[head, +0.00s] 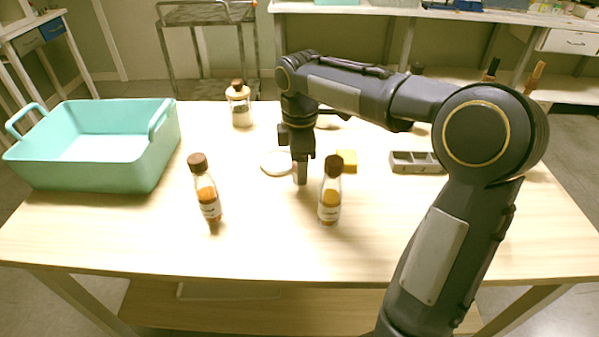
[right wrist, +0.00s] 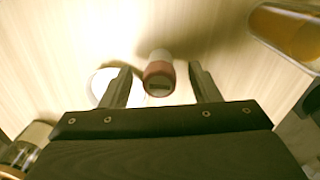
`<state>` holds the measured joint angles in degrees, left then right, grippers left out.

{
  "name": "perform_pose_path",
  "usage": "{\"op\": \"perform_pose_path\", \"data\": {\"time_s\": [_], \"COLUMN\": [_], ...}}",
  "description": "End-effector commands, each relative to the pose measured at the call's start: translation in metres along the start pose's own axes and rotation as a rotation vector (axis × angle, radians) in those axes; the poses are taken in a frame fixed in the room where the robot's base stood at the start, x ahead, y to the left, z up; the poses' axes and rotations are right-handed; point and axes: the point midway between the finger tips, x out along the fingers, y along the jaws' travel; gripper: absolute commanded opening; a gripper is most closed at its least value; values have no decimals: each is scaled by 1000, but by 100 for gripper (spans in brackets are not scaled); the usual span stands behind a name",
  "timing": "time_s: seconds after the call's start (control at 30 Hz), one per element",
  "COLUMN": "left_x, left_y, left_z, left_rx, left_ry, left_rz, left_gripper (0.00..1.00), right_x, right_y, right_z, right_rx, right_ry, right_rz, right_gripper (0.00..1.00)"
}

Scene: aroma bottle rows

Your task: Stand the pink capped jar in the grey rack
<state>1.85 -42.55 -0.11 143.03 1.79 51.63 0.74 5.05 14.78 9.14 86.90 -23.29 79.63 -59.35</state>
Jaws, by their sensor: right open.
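The pink capped jar (right wrist: 158,73) shows in the right wrist view, with a dull pink cap and a pale body. It lies between the two finger lines, with gaps on both sides. My right gripper (right wrist: 161,76) is open and points down over the table. In the head view my right gripper (head: 300,176) is in the middle of the table, and I cannot make out the jar there; the gripper and arm cover that area. The grey rack (head: 415,163) sits on the table to the right of the gripper, with its compartments facing up. My left gripper is not in view.
Amber bottles stand in front, left (head: 207,190) and right (head: 330,200) of my right gripper. A white disc (head: 277,163) and a yellow block (head: 347,161) lie near it. A brown-lidded jar (head: 239,106) stands behind; a teal bin (head: 88,165) is at left. The front edge is clear.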

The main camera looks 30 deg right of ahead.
Motion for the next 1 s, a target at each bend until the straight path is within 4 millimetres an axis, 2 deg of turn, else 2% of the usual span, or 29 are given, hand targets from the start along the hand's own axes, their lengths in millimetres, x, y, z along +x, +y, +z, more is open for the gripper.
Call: {"op": "perform_pose_path", "data": {"time_s": [0.07, 0.47, 0.77, 0.87, 1.0], "left_x": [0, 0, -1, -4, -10], "left_y": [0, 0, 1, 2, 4], "left_z": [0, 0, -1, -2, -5], "left_rx": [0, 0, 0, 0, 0], "left_ry": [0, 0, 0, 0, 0], "left_rz": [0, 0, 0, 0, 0], "left_gripper": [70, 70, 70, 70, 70], "right_x": [0, -1, -5, -13, -35], "right_y": [0, 0, 0, 1, 1], "right_z": [0, 0, 0, 0, 0], "right_rx": [0, 0, 0, 0, 0], "right_ry": [0, 1, 1, 1, 2], "right_rz": [0, 0, 1, 2, 3], "right_gripper": [56, 5, 4, 4, 4]}}
